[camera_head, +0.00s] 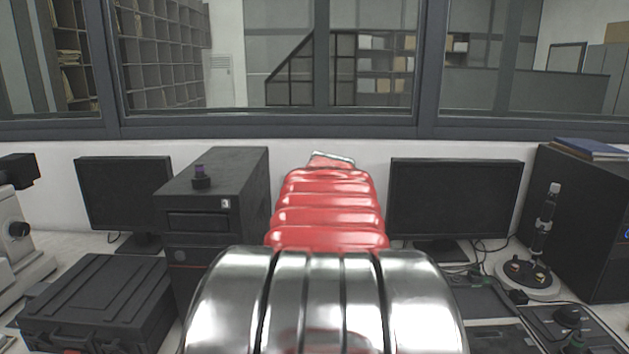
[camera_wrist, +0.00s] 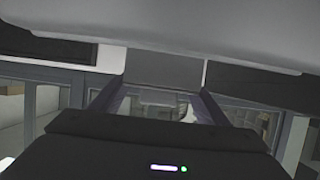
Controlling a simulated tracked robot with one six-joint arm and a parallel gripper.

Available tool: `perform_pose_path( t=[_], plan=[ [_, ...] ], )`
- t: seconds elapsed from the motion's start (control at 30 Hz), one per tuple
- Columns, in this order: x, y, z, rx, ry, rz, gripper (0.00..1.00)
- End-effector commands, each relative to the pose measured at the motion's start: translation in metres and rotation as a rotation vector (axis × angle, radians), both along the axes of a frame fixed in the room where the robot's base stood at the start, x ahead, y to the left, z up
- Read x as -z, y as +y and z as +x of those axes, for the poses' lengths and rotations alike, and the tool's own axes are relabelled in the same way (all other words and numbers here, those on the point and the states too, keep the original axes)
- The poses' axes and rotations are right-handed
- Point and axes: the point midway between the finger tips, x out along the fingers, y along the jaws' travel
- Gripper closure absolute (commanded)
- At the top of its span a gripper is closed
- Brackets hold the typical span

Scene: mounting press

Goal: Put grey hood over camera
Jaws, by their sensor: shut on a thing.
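My gripper (camera_wrist: 163,88) shows in the wrist view, its two dark fingers reaching up from its black body. It is shut on a plain grey block (camera_wrist: 165,68), which I take to be the grey hood. The hood is held clear of any surface I can see. In the head view my own red and silver arm hides the gripper and the hood. I cannot be sure which thing is the camera: a slim black device with a pale top (camera_head: 545,222) stands upright on a round white base at the right, uncovered. A black box-shaped head (camera_head: 18,170) tops a white instrument at the far left.
Two monitors (camera_head: 120,192) (camera_head: 455,197) stand against the wall. A black hard case (camera_head: 100,300) lies front left. A dark case (camera_head: 585,215) with books (camera_head: 590,149) closes the right side.

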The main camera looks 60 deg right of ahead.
Motion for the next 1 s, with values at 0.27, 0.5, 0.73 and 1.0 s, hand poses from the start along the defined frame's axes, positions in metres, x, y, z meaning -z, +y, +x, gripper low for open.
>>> perform_pose_path(
  t=[0.27, 0.5, 0.73, 1.0],
  plan=[
    [0.000, 0.000, 0.000, 0.000, 0.000, 0.000, 0.19],
    [0.000, 0.000, 0.000, 0.000, 0.000, 0.000, 0.10],
    [-0.001, 0.001, -0.001, 0.000, -0.001, 0.000, 0.10],
    [-0.009, 0.018, -0.009, 0.000, -0.002, -0.002, 0.10]
  ],
)
